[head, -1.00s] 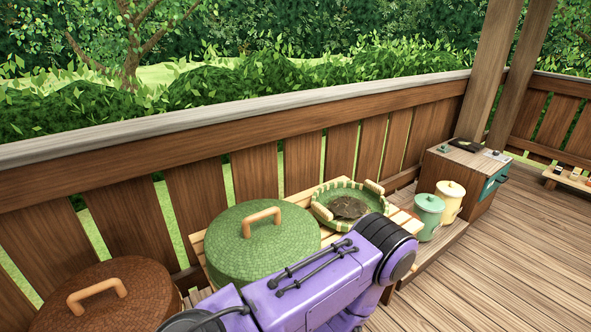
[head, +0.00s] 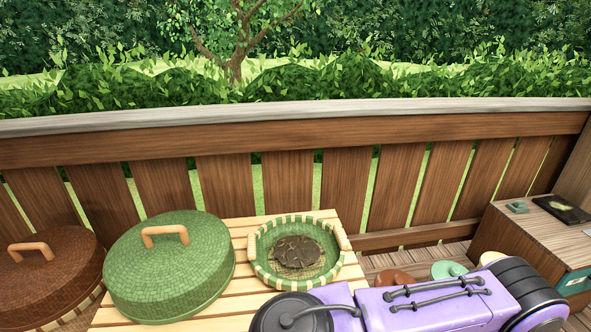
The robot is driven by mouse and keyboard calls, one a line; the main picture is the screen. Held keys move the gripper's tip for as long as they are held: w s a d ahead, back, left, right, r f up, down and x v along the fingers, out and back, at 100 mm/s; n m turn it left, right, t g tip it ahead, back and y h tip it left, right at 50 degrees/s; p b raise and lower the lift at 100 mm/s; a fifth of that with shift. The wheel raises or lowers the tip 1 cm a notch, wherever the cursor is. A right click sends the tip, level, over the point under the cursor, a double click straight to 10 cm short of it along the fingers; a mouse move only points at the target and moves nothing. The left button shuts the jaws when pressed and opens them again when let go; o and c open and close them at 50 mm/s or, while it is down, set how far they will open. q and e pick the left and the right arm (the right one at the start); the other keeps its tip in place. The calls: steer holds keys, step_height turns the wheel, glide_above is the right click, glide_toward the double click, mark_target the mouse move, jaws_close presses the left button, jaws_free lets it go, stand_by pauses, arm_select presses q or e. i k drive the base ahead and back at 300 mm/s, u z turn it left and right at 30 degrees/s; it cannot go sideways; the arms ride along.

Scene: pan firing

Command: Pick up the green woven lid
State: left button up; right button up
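The green woven lid (head: 170,270) is a dome with a tan arched handle (head: 165,235) on top. It rests on the left part of a slatted wooden bench (head: 240,287) in the head view, and looks slightly tilted. My purple arm crosses the lower right of the view, in front of the bench and to the right of the lid. Neither gripper shows in the view, and nothing is touching the lid's visible surface.
A brown woven lid (head: 45,270) stands left of the green one. A green striped basket (head: 262,272) with dark pieces inside sits to its right. A wooden fence (head: 290,142) runs behind. A wooden box (head: 530,250) and a pale green canister top (head: 448,269) are at right.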

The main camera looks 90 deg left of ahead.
mark_target(168, 268)
steer(key=i, duration=0.45)
steer(key=u, duration=3.8)
steer(key=i, duration=0.5)
